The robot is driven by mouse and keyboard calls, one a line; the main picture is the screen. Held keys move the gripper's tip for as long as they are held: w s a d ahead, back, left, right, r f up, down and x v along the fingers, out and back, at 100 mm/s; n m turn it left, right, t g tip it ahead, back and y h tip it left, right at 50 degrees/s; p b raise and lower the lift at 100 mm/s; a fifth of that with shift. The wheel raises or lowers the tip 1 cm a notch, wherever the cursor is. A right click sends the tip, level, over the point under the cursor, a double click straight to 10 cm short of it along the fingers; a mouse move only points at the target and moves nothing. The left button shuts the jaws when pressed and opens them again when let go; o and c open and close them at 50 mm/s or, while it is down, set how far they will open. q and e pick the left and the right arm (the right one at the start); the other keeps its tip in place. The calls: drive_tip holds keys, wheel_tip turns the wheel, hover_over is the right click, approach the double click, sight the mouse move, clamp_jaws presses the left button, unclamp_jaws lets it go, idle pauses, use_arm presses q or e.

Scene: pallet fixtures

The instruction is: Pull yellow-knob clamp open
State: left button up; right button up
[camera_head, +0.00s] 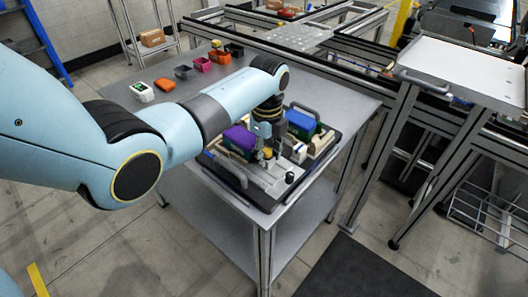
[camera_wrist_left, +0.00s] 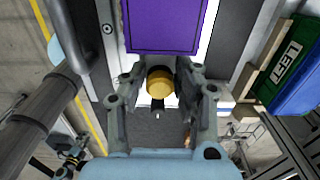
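The yellow knob (camera_wrist_left: 160,83) of the clamp sits in the middle of the left wrist view, with the clamp's dark stem below it. In the head view the yellow knob (camera_head: 267,153) shows small at the fixture's middle. My left gripper (camera_wrist_left: 160,80) points down over the clamp, one finger on each side of the knob. Its fingers are drawn in and appear to touch the knob's sides. In the head view my left gripper (camera_head: 264,146) is partly hidden by its own wrist. My right gripper is in neither view.
A purple block (camera_head: 239,137) stands beside the clamp on the pallet fixture (camera_head: 262,187). A blue block (camera_head: 301,120) stands on the other side. A black knob (camera_head: 290,177) is near the front. Several small bins and an orange object (camera_head: 165,85) lie at the table's back left.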

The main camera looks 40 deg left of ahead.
use_arm(q)
drive_tip(key=shift+c, duration=0.7)
drive_tip(key=shift+d, duration=0.4)
drive_tip(key=shift+s+d+p, duration=0.15)
drive_tip(key=shift+d+p, duration=0.5)
drive_tip(key=shift+d, duration=0.35)
drive_tip(key=o, duration=0.9)
drive_tip(key=shift+a, duration=0.15)
